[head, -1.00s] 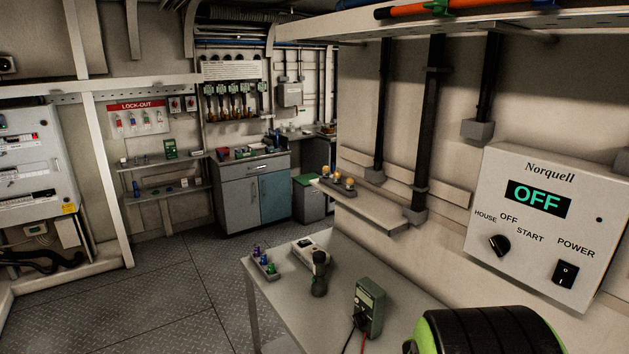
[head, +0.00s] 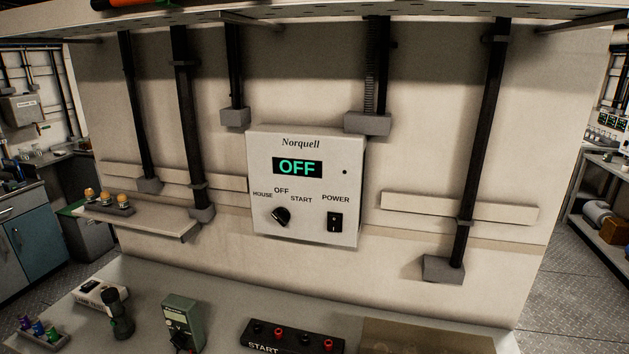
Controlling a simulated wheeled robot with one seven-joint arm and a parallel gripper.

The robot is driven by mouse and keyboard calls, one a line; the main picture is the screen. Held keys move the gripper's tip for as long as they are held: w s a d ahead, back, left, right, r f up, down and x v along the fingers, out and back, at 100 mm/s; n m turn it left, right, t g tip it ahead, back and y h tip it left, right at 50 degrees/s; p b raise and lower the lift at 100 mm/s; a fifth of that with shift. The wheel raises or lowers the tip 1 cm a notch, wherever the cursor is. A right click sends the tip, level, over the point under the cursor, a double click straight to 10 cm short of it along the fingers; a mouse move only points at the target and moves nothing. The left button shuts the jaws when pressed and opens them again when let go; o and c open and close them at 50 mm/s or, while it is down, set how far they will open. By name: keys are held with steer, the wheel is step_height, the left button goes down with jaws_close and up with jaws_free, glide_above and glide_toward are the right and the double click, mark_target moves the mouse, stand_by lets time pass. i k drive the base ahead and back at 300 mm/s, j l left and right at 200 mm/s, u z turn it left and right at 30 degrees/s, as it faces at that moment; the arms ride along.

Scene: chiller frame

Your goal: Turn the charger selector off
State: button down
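The charger is a pale grey wall box marked Norquell (head: 301,187), in the middle of the head view. Its display (head: 297,168) reads OFF in green. The selector (head: 281,217) is a black rotary knob at the box's lower left, with HOUSE, OFF and START printed around it. The knob is too small for me to tell surely which label it points to. A black POWER rocker switch (head: 335,222) is to its right. My gripper is not in view, and nothing covers the front of the box.
Below the box is a grey bench (head: 230,290) with a green meter (head: 181,322), a dark torch (head: 117,312) and a black START terminal block (head: 293,338). A small shelf (head: 150,222) juts out at left. Dark conduits (head: 477,150) flank the box; an overhead shelf (head: 330,10) runs above.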

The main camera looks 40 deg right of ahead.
mark_target(282, 215)
steer(key=z, duration=1.1)
